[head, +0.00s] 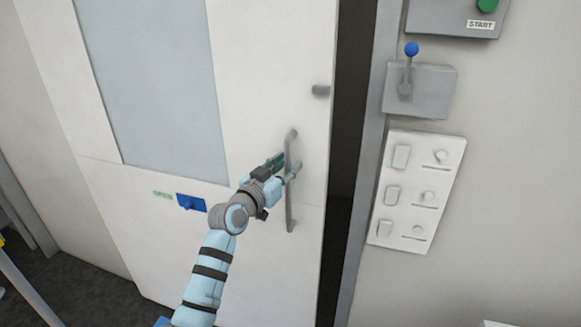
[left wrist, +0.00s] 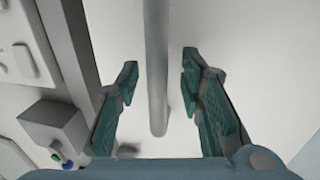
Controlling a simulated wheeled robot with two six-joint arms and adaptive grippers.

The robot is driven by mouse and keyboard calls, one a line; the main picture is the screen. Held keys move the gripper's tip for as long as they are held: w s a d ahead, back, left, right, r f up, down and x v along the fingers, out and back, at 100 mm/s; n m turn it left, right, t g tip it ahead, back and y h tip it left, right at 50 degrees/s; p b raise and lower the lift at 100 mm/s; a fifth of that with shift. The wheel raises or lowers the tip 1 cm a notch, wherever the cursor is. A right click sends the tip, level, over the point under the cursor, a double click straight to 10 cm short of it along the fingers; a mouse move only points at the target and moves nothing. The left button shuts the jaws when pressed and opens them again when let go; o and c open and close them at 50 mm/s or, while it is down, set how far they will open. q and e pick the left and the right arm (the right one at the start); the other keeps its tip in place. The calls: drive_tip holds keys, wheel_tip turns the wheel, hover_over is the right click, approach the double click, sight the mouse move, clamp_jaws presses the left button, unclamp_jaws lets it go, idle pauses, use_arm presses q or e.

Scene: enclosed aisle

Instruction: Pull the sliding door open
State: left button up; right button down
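The white sliding door (head: 260,100) has a tall window panel and a grey vertical bar handle (head: 291,212) near its right edge. A dark gap shows between the door's right edge and the grey frame. My left gripper (head: 286,168) is at the middle of the handle in the head view. In the left wrist view the handle (left wrist: 157,70) runs between the two fingers of my left gripper (left wrist: 160,85). The fingers are open, with space on both sides of the bar. My right gripper is not in view.
A grey box with a blue-knobbed lever (head: 420,92) and a white switch panel (head: 415,190) are on the wall right of the frame. A grey box with a green button (head: 455,18) is above. A blue latch (head: 191,202) sits beside green lettering on the door.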

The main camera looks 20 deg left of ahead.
use_arm(q)
drive_tip(key=shift+d, duration=0.2)
clamp_jaws()
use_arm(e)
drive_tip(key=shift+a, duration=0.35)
use_arm(q)
drive_tip(key=shift+a, duration=0.1)
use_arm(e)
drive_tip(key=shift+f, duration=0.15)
